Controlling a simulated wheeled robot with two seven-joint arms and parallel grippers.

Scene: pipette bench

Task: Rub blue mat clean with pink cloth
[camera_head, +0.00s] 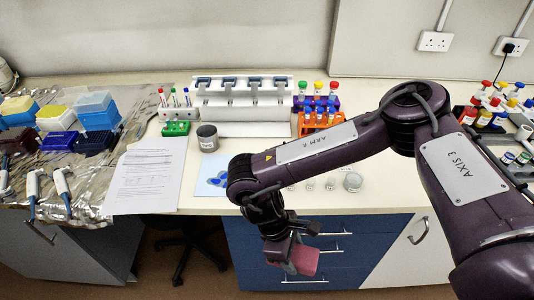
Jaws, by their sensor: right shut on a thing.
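The blue mat (202,188) is a pale blue sheet lying near the bench's front edge, left of my right forearm. Darker blue blotches (217,180) show on it, and my arm hides its right part. My right gripper (293,262) points down and is shut on the pink cloth (305,261), which looks like a folded pad. In the picture, gripper and cloth appear below the bench's front edge, in front of the blue drawers, to the lower right of the mat and apart from it. My left gripper is not in view.
A grey cup (207,137) stands just behind the mat, and a paper sheet (147,177) lies left of it. A pipette stand (243,104) and tube racks stand behind. Small glass vessels (352,181) stand right of my forearm near the front edge.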

